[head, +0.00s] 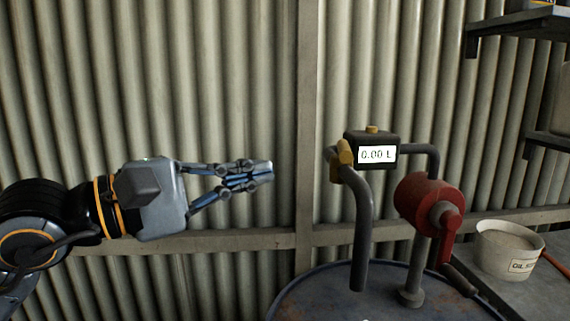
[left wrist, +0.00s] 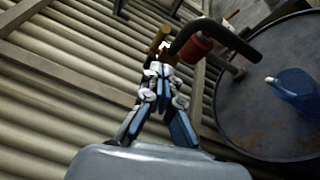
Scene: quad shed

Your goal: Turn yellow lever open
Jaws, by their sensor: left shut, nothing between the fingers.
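The yellow lever (head: 345,153) sits on the left end of the grey pump pipe, beside a dark meter box (head: 371,150) reading 0.00 L. It looks near upright in the head view. My left gripper (head: 268,171) is shut and empty, to the left of the lever with a gap between them, pointing right. In the left wrist view the shut fingers (left wrist: 160,68) point toward the yellow lever (left wrist: 158,40), which shows just beyond the tips and is partly hidden. My right gripper is not in view.
The pump's bent spout (head: 363,235) hangs below the lever over a dark drum (head: 330,300). A red pump body (head: 420,198) with a crank is to the right. A labelled white bucket (head: 505,250) stands further right. A blue object (left wrist: 295,90) lies on the drum. A corrugated wall is behind.

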